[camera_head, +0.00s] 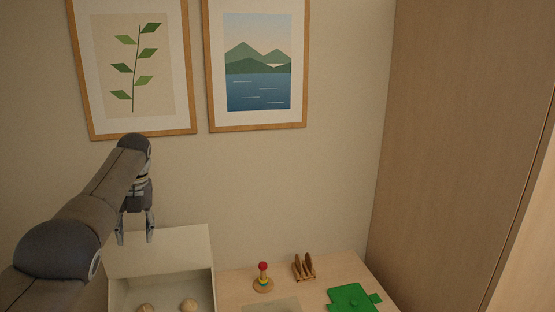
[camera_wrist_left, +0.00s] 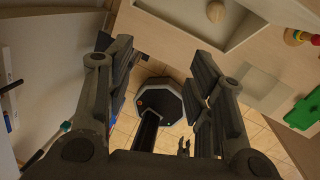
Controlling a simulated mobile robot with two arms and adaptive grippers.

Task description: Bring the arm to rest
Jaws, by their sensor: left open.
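My left arm comes in from the left in the head view. Its gripper (camera_head: 135,228) points down in front of the wall, over the back of a pale open box. The fingers are apart and nothing is between them. In the left wrist view the left gripper (camera_wrist_left: 158,65) is also open and empty, with part of my own base and the tiled floor showing between its fingers. My right gripper is not clearly seen in the head view.
On the wooden table (camera_head: 235,283) stand a stacking toy with a red top (camera_head: 263,278), a wooden rack (camera_head: 304,268) and a green piece (camera_head: 352,298). A tall wooden cabinet (camera_head: 465,130) bounds the right.

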